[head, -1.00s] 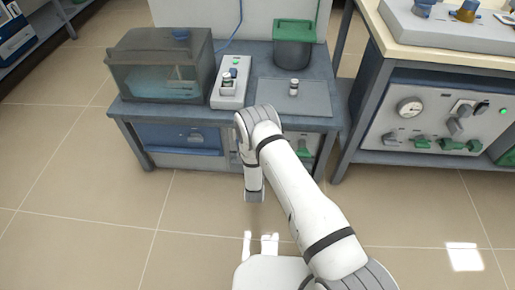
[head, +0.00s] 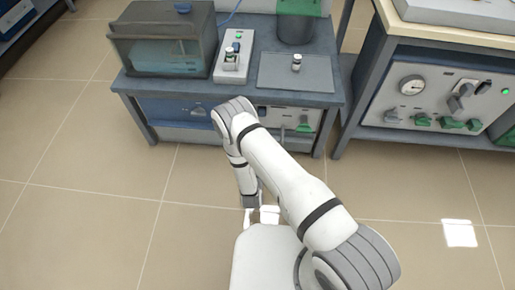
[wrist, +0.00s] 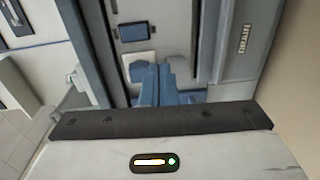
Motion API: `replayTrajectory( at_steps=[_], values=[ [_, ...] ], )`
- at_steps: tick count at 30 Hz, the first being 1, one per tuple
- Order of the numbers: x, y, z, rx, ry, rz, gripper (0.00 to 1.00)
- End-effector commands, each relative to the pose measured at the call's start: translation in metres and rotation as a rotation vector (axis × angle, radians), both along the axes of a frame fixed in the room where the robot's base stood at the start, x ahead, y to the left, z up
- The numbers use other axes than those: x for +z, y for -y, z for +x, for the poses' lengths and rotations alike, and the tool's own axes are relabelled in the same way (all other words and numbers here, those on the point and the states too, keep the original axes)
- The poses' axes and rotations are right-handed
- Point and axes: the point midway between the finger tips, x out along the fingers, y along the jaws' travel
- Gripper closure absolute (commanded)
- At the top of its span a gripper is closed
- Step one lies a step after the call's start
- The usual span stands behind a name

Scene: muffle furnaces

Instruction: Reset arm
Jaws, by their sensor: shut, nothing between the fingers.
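My arm (head: 285,180) reaches up from the lower right of the head view and bends at a grey-banded joint in front of the low bench. From there its last part hangs down toward the floor. My gripper (head: 251,202) is at its lower end, small and partly hidden behind my white base, with nothing seen in it. In the wrist view, the white wrist body with a green light fills the bottom, and the blue-grey fingers (wrist: 158,85) show close together above a dark bar. They are shut and empty.
A green-lidded pot (head: 295,25) stands behind. A control-panel bench (head: 435,98) is at right. The tiled floor at left is clear.

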Motion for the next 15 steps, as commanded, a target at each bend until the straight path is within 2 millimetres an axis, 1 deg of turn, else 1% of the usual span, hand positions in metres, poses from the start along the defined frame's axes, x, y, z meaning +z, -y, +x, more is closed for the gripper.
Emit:
replayTrajectory(
  at_steps=[8,10,11,13,14,15],
  values=[
    [0.001,0.0,0.001,-0.001,0.0,0.001,1.0],
    [0.007,-0.001,0.005,-0.004,-0.006,0.014,1.0],
    [0.012,-0.001,0.008,-0.008,-0.012,0.025,1.0],
    [0.029,-0.003,0.019,-0.02,-0.038,0.069,1.0],
    [0.038,-0.004,0.025,-0.025,-0.055,0.095,1.0],
    [0.053,-0.005,0.035,-0.035,-0.08,0.136,1.0]
  ],
)
